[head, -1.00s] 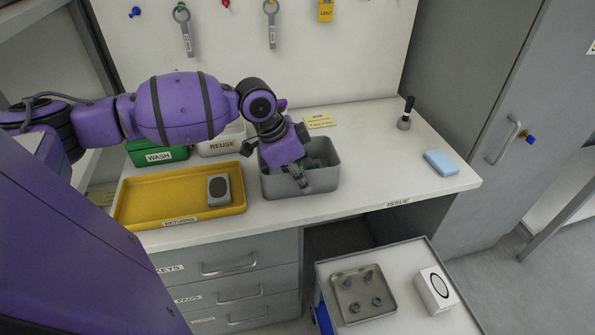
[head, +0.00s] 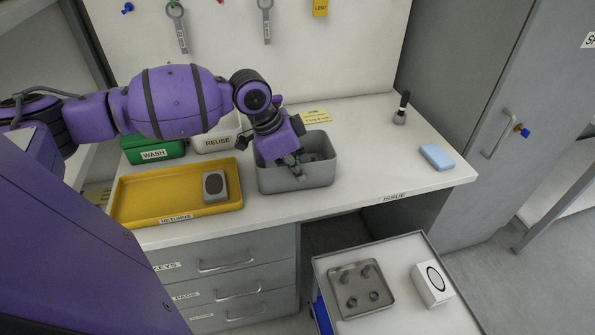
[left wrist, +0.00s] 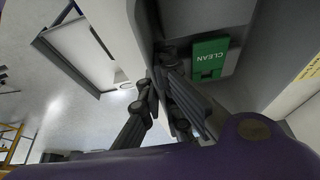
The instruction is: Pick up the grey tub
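The grey tub (head: 295,181) stands on the white worktop, an open box with grey walls. My left gripper (head: 298,172) is at its front wall, pointing down over the rim. In the left wrist view the two dark fingers (left wrist: 160,85) lie close together, one on each side of the tub wall (left wrist: 148,30), and look shut on it. Inside the tub is a green card marked CLEAN (left wrist: 209,56). The exact contact is partly hidden by the fingers. The tub rests level on the worktop. My right gripper is not in view.
A yellow RETURNS tray (head: 150,204) with a grey block (head: 214,186) is left of the tub. The green WASH (head: 155,151) and white REUSE (head: 217,141) bins stand behind it. A blue block (head: 437,157) lies at right. The worktop between tub and block is clear.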

